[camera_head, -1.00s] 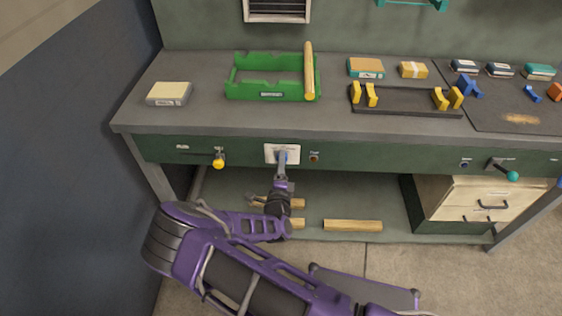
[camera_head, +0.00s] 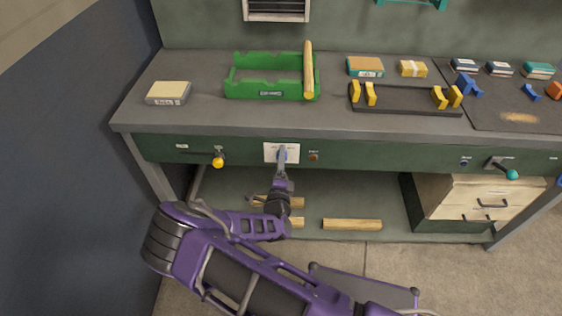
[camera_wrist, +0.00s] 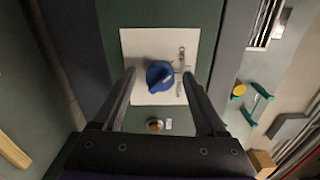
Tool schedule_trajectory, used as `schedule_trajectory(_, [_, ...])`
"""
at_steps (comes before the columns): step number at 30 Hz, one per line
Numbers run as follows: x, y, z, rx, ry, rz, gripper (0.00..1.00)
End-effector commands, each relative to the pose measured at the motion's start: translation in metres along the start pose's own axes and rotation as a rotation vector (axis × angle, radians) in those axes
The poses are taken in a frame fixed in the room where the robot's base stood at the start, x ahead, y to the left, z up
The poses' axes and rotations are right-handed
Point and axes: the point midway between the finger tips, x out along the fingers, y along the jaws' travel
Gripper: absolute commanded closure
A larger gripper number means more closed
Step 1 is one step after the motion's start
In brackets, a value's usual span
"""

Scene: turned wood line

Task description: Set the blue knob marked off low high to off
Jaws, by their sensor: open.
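The blue knob (camera_wrist: 159,76) sits on a white label plate (camera_wrist: 143,43) on the green front of the bench. In the wrist view the plate shows dark lettering around the knob, partly hidden and too small to read surely. In the head view the knob (camera_head: 282,155) is partly covered by my gripper (camera_head: 282,158). My gripper (camera_wrist: 161,82) is open, with one finger on each side of the knob. Gaps show between the fingers and the knob in the wrist view. I cannot tell exactly how deep the fingertips reach around it.
A small orange-brown button (camera_wrist: 155,126) is beside the plate. A yellow-knobbed lever (camera_head: 218,162) is to the left and a teal-knobbed lever (camera_head: 511,174) to the right. A green crate (camera_head: 270,94) stands on the benchtop (camera_head: 220,115) above. Wooden bars (camera_head: 352,225) lie on the lower shelf.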

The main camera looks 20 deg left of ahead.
Motion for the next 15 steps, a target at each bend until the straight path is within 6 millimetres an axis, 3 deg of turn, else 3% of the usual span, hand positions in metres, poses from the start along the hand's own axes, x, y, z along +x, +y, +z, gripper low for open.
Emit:
schedule_trajectory(5, [-0.016,0.0,0.001,-0.001,-0.002,0.002,0.26])
schedule_trajectory(15, [-0.096,0.0,0.001,-0.002,-0.002,0.004,0.26])
